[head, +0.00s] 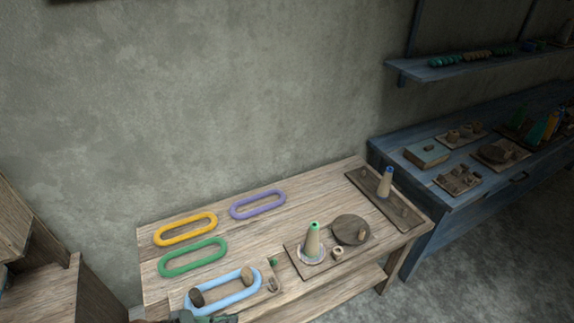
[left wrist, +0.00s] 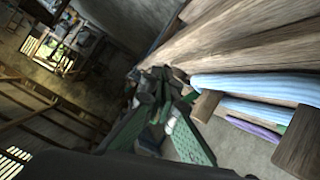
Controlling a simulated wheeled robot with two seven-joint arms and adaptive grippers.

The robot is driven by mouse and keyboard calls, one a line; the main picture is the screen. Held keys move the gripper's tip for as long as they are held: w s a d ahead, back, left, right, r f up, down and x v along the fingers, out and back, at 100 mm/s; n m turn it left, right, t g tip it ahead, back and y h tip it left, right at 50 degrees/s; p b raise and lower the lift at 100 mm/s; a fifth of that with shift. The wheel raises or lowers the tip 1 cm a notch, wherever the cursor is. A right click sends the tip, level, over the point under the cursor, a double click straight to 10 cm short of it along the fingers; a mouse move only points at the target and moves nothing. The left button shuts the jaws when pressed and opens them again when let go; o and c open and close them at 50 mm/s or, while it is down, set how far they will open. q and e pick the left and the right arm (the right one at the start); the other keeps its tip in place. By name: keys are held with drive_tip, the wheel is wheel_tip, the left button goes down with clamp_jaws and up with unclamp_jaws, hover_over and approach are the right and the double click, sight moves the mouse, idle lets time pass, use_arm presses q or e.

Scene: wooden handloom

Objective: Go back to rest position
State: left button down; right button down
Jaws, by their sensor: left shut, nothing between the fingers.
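My left gripper (head: 205,318) shows only in part at the bottom edge of the head view, close to the front of the wooden table (head: 150,285). In the left wrist view my left gripper (left wrist: 160,88) is shut and empty, beside wooden posts and a light blue band (left wrist: 255,86). The light blue loop (head: 246,284) lies around two pegs on a board at the table's front. My right gripper is not in view.
Yellow (head: 185,215), green (head: 193,243) and purple (head: 258,192) loops lie flat farther back. A green-tipped cone (head: 313,240) and a dark round disc (head: 350,229) stand right of them. A blue-tipped cone (head: 385,182) is at the right end. A blue bench (head: 425,197) stands beyond.

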use_arm(q)
drive_tip(key=s+a+f+n+y, duration=0.4)
drive_tip(key=s+a+f+y, duration=0.25)
drive_tip(key=s+f, duration=0.3)
drive_tip(key=s+a+f+n+g+y, duration=0.25)
drive_tip(key=s+a+n+y, duration=0.3)
drive_tip(key=s+a, duration=0.6)
drive_tip(key=s+d+f+m+g+p, duration=0.1)
drive_tip(key=s+f, duration=0.1)
drive_tip(key=f, duration=1.2)
drive_tip(key=s+d+f, duration=0.1)
drive_tip(key=f, duration=1.2)
drive_tip(key=s+f, duration=0.7)
drive_tip(key=s, duration=0.3)
drive_tip(key=s+f+m+g+p, duration=0.1)
drive_tip(key=s+f, duration=0.7)
drive_tip(key=s, duration=0.2)
drive_tip(key=shift+a+f, duration=0.15)
drive_tip(key=shift+f, duration=0.15)
drive_tip(key=shift+g, duration=0.25)
